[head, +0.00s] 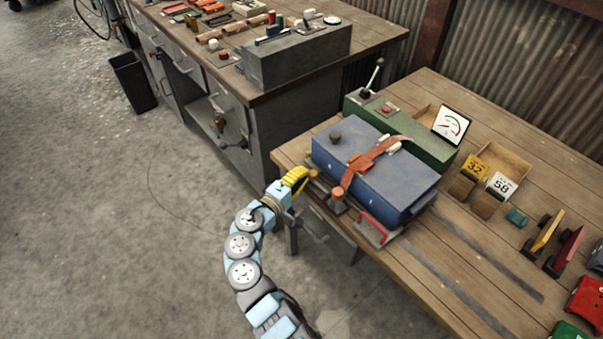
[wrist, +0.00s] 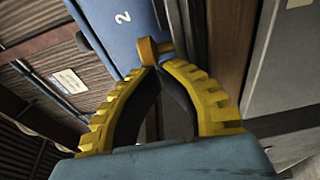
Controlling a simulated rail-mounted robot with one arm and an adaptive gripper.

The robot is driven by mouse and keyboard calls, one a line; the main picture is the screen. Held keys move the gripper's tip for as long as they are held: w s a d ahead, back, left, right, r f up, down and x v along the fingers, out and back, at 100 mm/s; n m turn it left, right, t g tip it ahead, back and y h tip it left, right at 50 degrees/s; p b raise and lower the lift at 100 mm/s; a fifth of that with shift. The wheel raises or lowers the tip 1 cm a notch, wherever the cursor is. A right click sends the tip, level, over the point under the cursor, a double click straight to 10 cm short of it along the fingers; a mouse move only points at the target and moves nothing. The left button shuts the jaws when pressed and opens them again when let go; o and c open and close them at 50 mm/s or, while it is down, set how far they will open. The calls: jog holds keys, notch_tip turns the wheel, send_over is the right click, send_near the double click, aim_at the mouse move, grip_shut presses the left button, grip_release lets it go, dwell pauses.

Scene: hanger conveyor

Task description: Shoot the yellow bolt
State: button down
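The yellow bolt shows as a small orange-yellow knob (head: 313,174) at the left end of the blue box, near the bench edge. In the wrist view its knob (wrist: 149,48) stands just beyond my fingertips, against the blue side marked 2. My gripper (head: 303,175) has yellow ribbed fingers and is at the knob, low beside the box. In the wrist view my gripper (wrist: 160,68) has its fingertips drawn together, with dark pads meeting below the knob. I cannot tell whether the tips touch the bolt; its lower part is hidden behind them.
The blue box (head: 350,178) has an orange strap (head: 372,160) and a red handle (head: 377,227) at its front. A green unit (head: 425,140) with a lever stands behind it. Number blocks and wooden trays lie to the right.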

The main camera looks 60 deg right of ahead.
jog(key=shift+s+a+r+p, duration=0.2)
jog(key=shift+s+a+p, duration=0.15)
jog(key=shift+s+p, duration=0.25)
jog(key=shift+s+a+f+p, duration=0.1)
jog(key=shift+s+a+p, duration=0.25)
jog(key=shift+s, duration=0.45)
jog(key=shift+s+a+f+p, duration=0.1)
jog(key=shift+s+a+p, duration=0.2)
jog(key=shift+s, duration=0.45)
jog(key=shift+w+f+b, duration=0.1)
jog(key=shift+w+b, duration=0.25)
jog(key=shift+w, duration=0.25)
jog(key=w+a+p, duration=0.1)
jog(key=w+a, duration=0.3)
jog(key=a, duration=0.6)
jog(key=shift+w+p, duration=0.35)
jog(key=shift+w, duration=0.05)
jog(key=shift+w, duration=0.1)
